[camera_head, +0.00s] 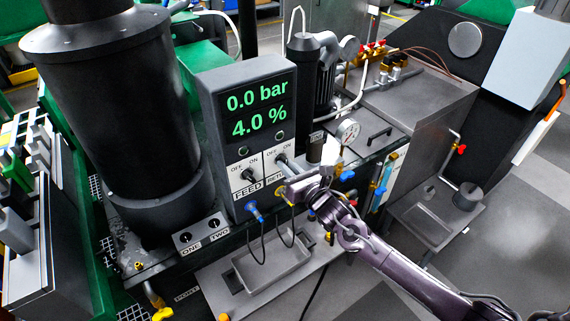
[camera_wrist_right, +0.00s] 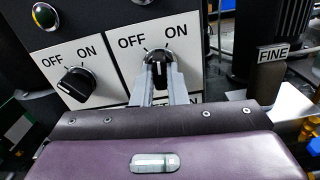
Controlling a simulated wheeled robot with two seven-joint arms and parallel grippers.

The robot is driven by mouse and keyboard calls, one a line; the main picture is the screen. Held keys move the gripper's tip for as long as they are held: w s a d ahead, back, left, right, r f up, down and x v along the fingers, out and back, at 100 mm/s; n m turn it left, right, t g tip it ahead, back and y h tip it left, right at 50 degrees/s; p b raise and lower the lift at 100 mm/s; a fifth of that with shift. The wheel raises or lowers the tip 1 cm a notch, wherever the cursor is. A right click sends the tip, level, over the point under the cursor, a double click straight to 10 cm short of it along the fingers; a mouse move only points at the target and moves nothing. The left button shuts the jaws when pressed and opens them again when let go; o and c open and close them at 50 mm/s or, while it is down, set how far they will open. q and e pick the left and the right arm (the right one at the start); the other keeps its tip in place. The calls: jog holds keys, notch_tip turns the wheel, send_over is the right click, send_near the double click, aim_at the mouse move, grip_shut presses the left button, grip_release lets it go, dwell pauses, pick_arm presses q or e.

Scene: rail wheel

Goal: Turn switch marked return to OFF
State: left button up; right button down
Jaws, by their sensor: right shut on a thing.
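The return switch (camera_head: 281,160) is a black knob on a white plate marked OFF and ON, on the front of a grey control box (camera_head: 205,110). The RETURN label below it is partly hidden by my right gripper. In the right wrist view the knob (camera_wrist_right: 158,57) sits between the two grey fingertips, its white mark pointing up, roughly between OFF and ON. My right gripper (camera_wrist_right: 158,78) is shut on this knob. It also shows in the head view (camera_head: 287,172), reaching in from the lower right. My left gripper is not in view.
The feed switch (camera_head: 248,175), a similar black knob, sits just left of the return switch. The display reads 0.0 bar and 4.0 %. Blue and yellow plugs with cables (camera_head: 254,212) hang below.

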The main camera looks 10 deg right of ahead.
jog(key=shift+n+b, duration=0.7)
jog(key=shift+n, duration=1.6)
jog(key=shift+f+n+b, duration=0.1)
jog(key=shift+n+b, duration=0.35)
jog(key=shift+n, duration=0.75)
jog(key=c, duration=1.3)
grip_release()
